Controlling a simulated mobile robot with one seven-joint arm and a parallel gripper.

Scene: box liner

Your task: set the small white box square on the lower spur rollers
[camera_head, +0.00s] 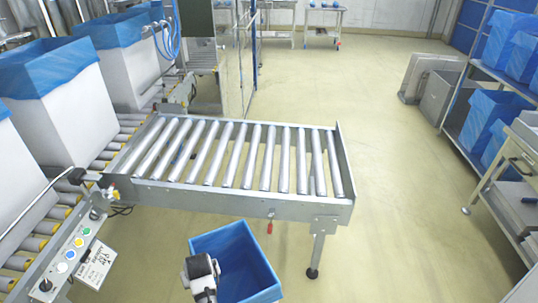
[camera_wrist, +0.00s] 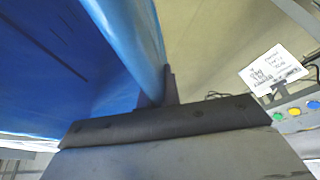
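A small box (camera_head: 262,268), covered in blue liner inside and out, is at the bottom centre of the head view, below the near rail of the spur; no bare white wall shows clearly. My gripper (camera_head: 206,264) is at its left side. In the wrist view the blue-covered wall (camera_wrist: 75,60) fills the left, and its edge runs down to my gripper (camera_wrist: 161,92). The fingers appear pinched on that wall, though the far finger is mostly hidden. The spur rollers (camera_head: 246,160) are bare, in a grey metal frame.
Large white boxes with blue liners (camera_head: 66,92) stand on the main conveyor at left. A button panel (camera_head: 72,248) with a paper sign is at the lower left. A spur leg (camera_head: 317,250) stands right of the small box.

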